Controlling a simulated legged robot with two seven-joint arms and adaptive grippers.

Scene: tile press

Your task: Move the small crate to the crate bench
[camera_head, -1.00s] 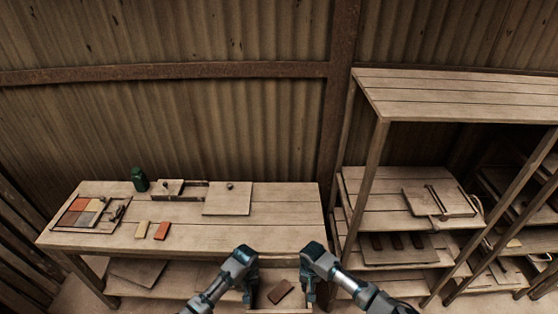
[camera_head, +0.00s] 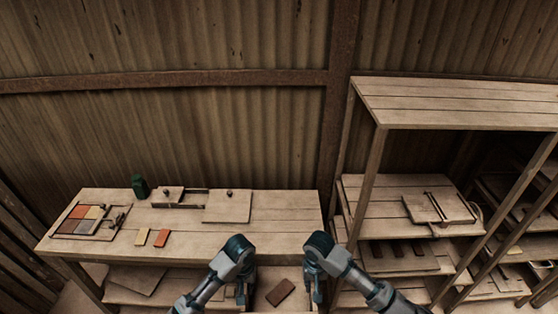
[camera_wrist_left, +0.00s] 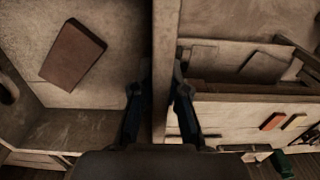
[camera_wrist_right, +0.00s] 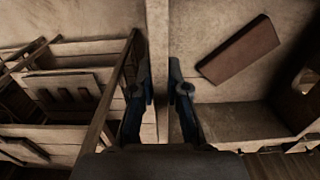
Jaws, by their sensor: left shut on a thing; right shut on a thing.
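The small crate (camera_head: 301,296) is a pale open wooden box at the bottom middle of the head view, with a brown tile (camera_head: 280,292) lying in it. My left gripper (camera_head: 241,289) is shut on its left wall, and my right gripper (camera_head: 316,285) on its right wall. In the left wrist view the fingers (camera_wrist_left: 160,92) straddle the crate's wall (camera_wrist_left: 166,60). The right wrist view shows the fingers (camera_wrist_right: 160,88) around the opposite wall (camera_wrist_right: 158,45). The crate's lower edge is cut off in the head view. Which surface is the crate bench is not clear.
A wooden workbench (camera_head: 290,230) stands ahead and left, with coloured tiles (camera_head: 80,218), a green container (camera_head: 140,187) and a flat press (camera_head: 228,206). A lower shelf (camera_head: 190,287) is beneath. A tall shelf rack (camera_head: 455,103) with boards stands to the right.

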